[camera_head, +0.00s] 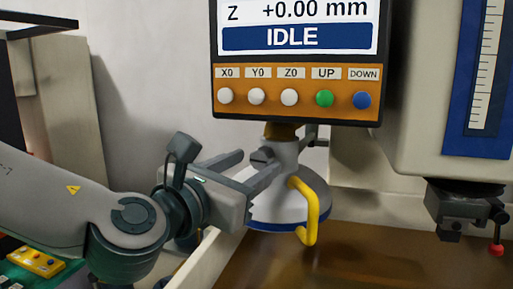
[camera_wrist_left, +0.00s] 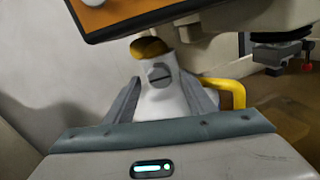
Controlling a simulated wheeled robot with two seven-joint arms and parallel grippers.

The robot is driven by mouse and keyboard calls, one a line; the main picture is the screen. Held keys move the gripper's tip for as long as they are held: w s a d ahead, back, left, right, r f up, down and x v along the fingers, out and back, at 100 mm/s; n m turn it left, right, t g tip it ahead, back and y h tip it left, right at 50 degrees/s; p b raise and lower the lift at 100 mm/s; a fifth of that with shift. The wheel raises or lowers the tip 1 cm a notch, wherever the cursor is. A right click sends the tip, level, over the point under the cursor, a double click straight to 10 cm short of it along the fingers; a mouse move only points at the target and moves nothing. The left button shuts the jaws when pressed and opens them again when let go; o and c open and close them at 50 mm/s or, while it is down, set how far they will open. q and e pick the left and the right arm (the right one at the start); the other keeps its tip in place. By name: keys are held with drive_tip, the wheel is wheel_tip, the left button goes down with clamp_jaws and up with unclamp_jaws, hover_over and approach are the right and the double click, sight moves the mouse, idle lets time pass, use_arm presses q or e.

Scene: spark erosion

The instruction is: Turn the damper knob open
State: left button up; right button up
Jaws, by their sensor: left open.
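The damper knob (camera_head: 263,156) is a small dark grey knob with a slot, on the front of the pale neck of a suction hood. It also shows in the left wrist view (camera_wrist_left: 160,74), where its slot lies close to level. My right gripper is not in view.
The hood (camera_head: 290,208) has a blue rim and a yellow handle (camera_head: 314,205) just right of the knob. A control panel (camera_head: 296,95) reading IDLE hangs close above. A machine head (camera_head: 469,205) stands at the right. A brown surface (camera_head: 370,262) lies below.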

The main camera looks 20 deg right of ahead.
use_arm(q)
drive_tip(key=shift+p+x, duration=0.35)
drive_tip(key=shift+x, duration=0.8)
drive_tip(key=shift+a, duration=0.1)
drive_tip(key=c, duration=1.1)
